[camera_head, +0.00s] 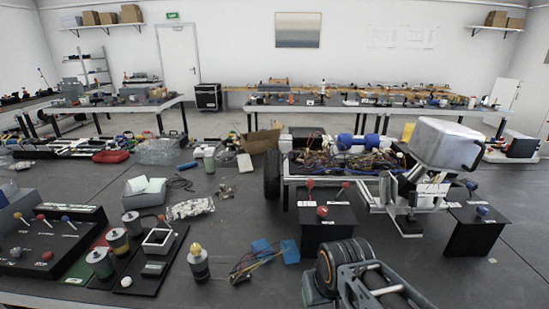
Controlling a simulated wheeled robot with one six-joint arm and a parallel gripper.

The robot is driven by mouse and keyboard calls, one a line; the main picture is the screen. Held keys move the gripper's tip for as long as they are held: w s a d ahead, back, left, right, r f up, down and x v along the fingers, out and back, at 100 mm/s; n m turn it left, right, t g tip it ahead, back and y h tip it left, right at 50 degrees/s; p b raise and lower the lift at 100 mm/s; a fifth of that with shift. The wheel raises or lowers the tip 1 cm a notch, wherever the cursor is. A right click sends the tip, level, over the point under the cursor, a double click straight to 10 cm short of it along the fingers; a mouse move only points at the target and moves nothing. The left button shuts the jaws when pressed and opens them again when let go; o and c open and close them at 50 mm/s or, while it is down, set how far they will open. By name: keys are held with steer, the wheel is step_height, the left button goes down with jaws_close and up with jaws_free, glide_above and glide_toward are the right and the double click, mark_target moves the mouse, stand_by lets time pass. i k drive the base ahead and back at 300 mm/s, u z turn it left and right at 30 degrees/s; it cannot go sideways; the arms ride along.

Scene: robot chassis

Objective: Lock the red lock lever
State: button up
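A black box stand (327,235) stands on the table in front of the robot chassis (345,155). A red-tipped lever (310,185) stands up at its left rear, and a second red-tipped lever (345,185) is at its right rear. A red round knob (322,211) sits nearer its front. I cannot tell from this view which one is the lock lever or whether it is locked. Nothing touches these parts. The fingers of my gripper do not show. A dark link with black round discs at the bottom centre right looks like part of my arm.
A second black stand (477,230) with a blue knob is at the right. A control panel (50,240) with coloured levers, grey canisters and a bottle (198,262) stand at the left. Blue pieces with wires (262,250) lie left of the stand.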

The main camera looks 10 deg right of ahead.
mark_target(345, 184)
steer(key=u, duration=2.8)
steer(key=k, duration=1.4)
steer(key=z, duration=1.75)
steer(key=i, duration=0.5)
